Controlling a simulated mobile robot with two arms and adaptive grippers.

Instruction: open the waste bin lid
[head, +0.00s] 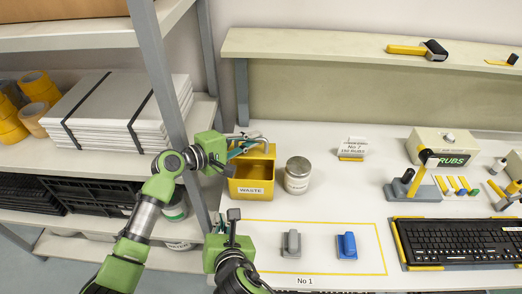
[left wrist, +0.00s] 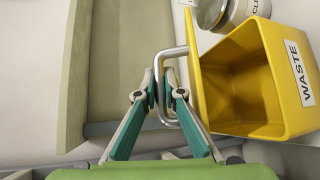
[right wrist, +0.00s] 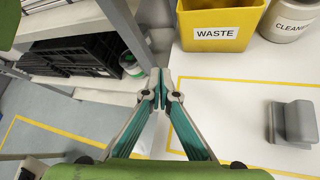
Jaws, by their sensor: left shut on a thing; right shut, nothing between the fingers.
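The yellow waste bin (head: 250,190), labelled WASTE, stands at the left end of the white worktop. Its inside shows in the head and left wrist views (left wrist: 296,110). A yellow panel (left wrist: 206,88), which looks like the lid, stands up at the back and carries a bent metal handle (left wrist: 171,52). My left gripper (head: 243,147) is shut on this handle; its fingertips (left wrist: 166,93) lie either side of the bar. My right gripper (head: 234,215) is shut and empty in front of the bin, with fingertips together in the right wrist view (right wrist: 162,86).
A lidded metal cleaner jar (head: 297,175) stands close to the bin's right. A grey block (head: 291,243) and a blue block (head: 347,245) sit in the yellow-outlined area. A grey shelf post (head: 163,75) stands left of the bin. A raised shelf (head: 330,46) runs along the back.

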